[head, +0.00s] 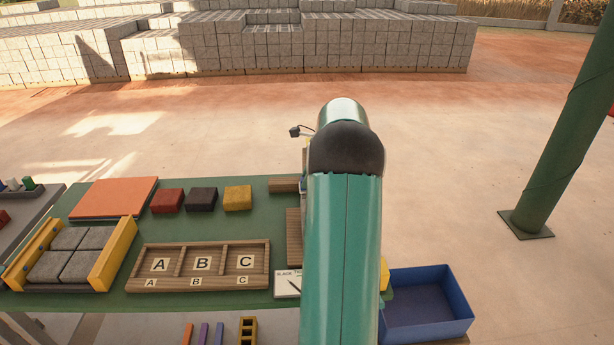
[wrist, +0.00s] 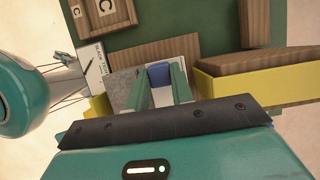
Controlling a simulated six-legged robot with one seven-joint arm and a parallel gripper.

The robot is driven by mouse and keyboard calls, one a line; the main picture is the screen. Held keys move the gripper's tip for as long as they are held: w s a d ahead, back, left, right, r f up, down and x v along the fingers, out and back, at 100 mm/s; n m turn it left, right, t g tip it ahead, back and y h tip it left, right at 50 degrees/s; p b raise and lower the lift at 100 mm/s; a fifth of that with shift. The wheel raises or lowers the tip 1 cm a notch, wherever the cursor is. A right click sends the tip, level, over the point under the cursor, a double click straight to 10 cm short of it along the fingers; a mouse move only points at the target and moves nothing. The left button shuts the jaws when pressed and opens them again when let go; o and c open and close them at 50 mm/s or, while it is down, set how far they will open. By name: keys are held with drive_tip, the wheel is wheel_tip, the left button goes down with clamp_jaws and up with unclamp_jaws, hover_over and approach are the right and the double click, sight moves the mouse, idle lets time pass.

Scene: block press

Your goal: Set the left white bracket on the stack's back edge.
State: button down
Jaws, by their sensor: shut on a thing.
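In the wrist view, my gripper (wrist: 161,82) points down over the table, its two teal fingers closed on a small blue piece (wrist: 159,75). A pale surface shows between and beside the fingers. A speckled grey block (wrist: 122,86) lies just left of the left finger; I cannot tell whether they touch. I cannot clearly make out a white bracket, or the stack's back edge, in either view. In the head view, my teal arm hides the gripper and the work area below it.
The green table (head: 120,302) holds a wooden A-B-C tray (head: 133,284), grey pavers (head: 50,267) between yellow rails, an orange plate (head: 115,197), and red (head: 167,201), black (head: 202,199) and yellow (head: 237,198) blocks. A blue bin (head: 457,330) stands right. A yellow-sided wooden piece (wrist: 240,90) lies right of my gripper.

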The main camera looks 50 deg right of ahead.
drive_tip(key=shift+f, duration=0.1)
drive_tip(key=c, duration=1.1)
unclamp_jaws()
drive_tip(key=shift+c, duration=0.2)
drive_tip(key=v, duration=1.4)
drive_tip(key=shift+w+d+f, duration=0.1)
